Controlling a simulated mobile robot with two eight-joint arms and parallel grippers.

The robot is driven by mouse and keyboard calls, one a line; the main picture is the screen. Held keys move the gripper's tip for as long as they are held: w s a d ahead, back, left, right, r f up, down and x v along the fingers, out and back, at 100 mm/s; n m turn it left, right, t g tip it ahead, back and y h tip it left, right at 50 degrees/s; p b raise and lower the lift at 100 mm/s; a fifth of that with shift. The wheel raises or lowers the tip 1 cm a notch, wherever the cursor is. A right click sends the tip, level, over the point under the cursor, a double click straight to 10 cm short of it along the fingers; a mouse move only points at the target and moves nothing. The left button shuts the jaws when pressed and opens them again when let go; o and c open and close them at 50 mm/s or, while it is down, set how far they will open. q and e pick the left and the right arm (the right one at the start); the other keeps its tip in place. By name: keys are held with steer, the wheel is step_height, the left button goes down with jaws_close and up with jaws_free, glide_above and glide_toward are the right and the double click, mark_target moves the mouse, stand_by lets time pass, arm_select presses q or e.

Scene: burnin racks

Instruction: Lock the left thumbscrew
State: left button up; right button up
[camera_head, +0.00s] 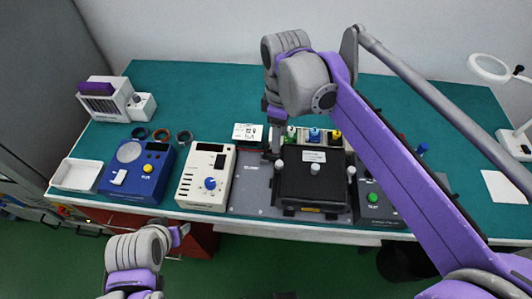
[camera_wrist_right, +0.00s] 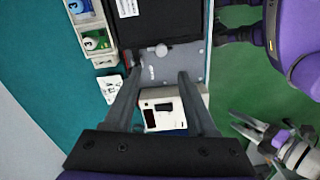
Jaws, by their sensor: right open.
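A black box (camera_head: 312,180) with a white label on top sits on a grey plate (camera_head: 250,184). The left thumbscrew (camera_head: 279,167), with a pale round head, stands at the box's left side; a similar right thumbscrew (camera_head: 351,170) is at its right side. My right gripper (camera_head: 276,143) points down over the plate near the left thumbscrew. In the right wrist view the open, empty fingers (camera_wrist_right: 160,73) have the thumbscrew (camera_wrist_right: 161,49) between and just beyond their tips, with no contact visible. My left gripper (camera_head: 181,233) hangs in front of the table, its jaws unclear.
A white unit with a blue knob (camera_head: 209,180) and a blue unit (camera_head: 135,168) stand left of the plate. Coloured bottles (camera_head: 314,135) stand behind the box. A dark unit with a green button (camera_head: 374,204) is at its right.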

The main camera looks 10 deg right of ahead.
mark_target(279, 163)
steer(key=f, duration=1)
steer(key=shift+s+d+f+b, duration=0.1)
steer(key=shift+s+d+b, duration=0.05)
steer(key=shift+s+b, duration=0.15)
steer(key=shift+c, duration=0.4)
jaws_close()
